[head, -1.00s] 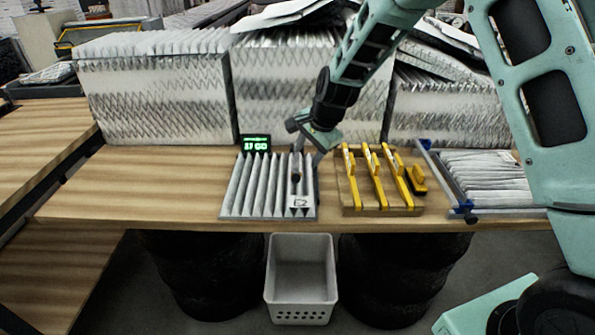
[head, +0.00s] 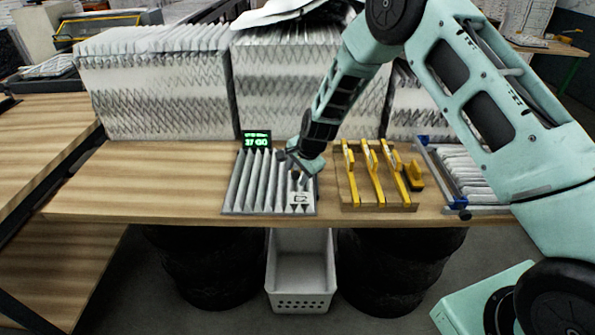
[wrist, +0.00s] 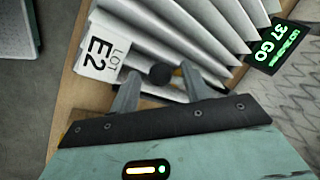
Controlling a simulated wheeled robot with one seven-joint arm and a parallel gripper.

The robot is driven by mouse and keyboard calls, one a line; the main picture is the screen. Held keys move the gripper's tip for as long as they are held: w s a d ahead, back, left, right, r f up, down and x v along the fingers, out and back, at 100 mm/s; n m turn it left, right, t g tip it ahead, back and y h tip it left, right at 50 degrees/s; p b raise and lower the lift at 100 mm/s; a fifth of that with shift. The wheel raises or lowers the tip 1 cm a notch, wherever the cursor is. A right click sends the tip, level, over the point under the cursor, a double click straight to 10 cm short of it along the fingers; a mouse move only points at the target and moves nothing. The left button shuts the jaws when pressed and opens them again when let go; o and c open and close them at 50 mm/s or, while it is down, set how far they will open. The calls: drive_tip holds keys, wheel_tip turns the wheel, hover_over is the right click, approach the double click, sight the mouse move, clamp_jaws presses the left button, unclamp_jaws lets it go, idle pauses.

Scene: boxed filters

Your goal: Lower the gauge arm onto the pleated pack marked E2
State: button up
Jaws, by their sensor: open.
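The grey pleated pack (head: 252,180) lies on the wooden bench, below the centre of the head view. In the wrist view its white label (wrist: 103,52) reads LOT E2. My gripper (head: 298,176) is over the pack's right part, close above the pleats. In the wrist view its two fingers (wrist: 161,72) are apart. A dark round knob (wrist: 160,76) shows between the fingertips, with a bit of yellow beside it. It looks like part of the gauge arm, but the rest of that arm is hidden or cannot be made out. The fingers are not closed on it.
A small display (head: 257,140) behind the pack reads 37 GO in green. A wooden board (head: 348,203) with yellow bars lies to the right, then a blue-cornered frame (head: 436,178). Tall filter stacks (head: 160,95) line the back. A white basket (head: 301,290) stands below. The bench left of the pack is clear.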

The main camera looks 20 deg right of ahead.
clamp_jaws()
wheel_tip(320, 180, up, 8)
drive_tip(key=w+d, duration=0.1)
drive_tip(key=w, duration=0.1)
drive_tip(key=shift+w+p, duration=0.25)
drive_tip(key=shift+p, duration=0.2)
drive_tip(key=shift+f, duration=0.1)
drive_tip(key=shift+c, duration=1.4)
unclamp_jaws()
drive_tip(key=shift+o, duration=1.4)
drive_tip(key=shift+w+f, duration=0.15)
drive_tip(key=shift+a, duration=0.1)
